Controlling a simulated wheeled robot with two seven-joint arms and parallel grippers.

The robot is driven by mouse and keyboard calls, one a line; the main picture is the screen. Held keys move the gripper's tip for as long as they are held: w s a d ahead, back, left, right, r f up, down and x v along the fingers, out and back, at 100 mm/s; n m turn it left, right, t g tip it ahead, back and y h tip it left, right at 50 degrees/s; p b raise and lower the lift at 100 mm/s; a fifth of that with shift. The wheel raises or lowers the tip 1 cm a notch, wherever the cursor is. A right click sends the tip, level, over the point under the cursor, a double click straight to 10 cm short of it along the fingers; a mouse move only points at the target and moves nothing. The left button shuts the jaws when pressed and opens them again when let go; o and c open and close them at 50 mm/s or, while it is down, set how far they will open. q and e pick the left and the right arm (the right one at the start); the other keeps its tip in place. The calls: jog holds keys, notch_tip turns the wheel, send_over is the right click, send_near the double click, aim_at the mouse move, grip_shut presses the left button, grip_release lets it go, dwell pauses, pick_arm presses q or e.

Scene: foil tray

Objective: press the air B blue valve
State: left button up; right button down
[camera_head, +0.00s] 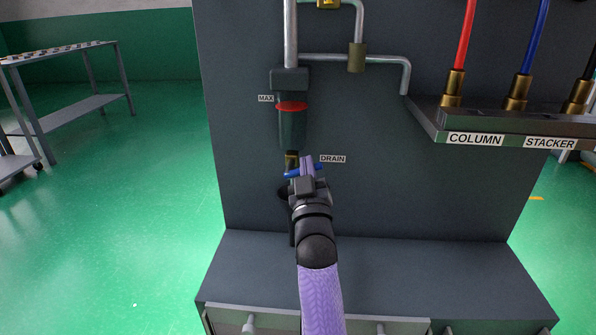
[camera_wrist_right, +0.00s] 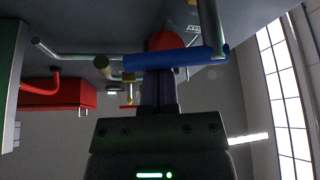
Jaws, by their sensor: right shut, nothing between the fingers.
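A blue valve handle (camera_head: 291,174) sits beneath a dark filter bowl (camera_head: 292,130) with a red ring, beside a DRAIN label (camera_head: 332,159). No AIR B label shows. In the right wrist view the handle is a blue bar (camera_wrist_right: 180,57) lying across my fingertips. My right gripper (camera_head: 307,168) is shut and empty, with its purple fingers at the handle and hiding its middle. The fingers also show in the wrist view (camera_wrist_right: 158,90). I cannot tell whether they touch the handle. My left gripper is not in view.
The grey panel (camera_head: 400,195) stands behind, with metal pipes (camera_head: 291,35) above the bowl. A shelf (camera_head: 480,122) labelled COLUMN and STACKER juts out at right, with a red hose (camera_head: 466,35) and a blue hose (camera_head: 536,38). A grey ledge (camera_head: 430,265) lies below.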

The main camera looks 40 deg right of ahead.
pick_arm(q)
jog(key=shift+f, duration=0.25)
pick_arm(e)
jog(key=m, duration=0.1)
jog(key=f+m+g+h, duration=0.1)
jog(key=m, duration=0.1)
jog(key=m+h, duration=0.1)
jog(key=shift+s+d+f+m+g, duration=0.2)
jog(key=shift+d+m+g, duration=0.1)
jog(key=shift+g, duration=0.1)
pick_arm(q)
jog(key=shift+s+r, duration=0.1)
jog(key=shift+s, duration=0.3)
pick_arm(e)
jog(key=shift+f, duration=0.1)
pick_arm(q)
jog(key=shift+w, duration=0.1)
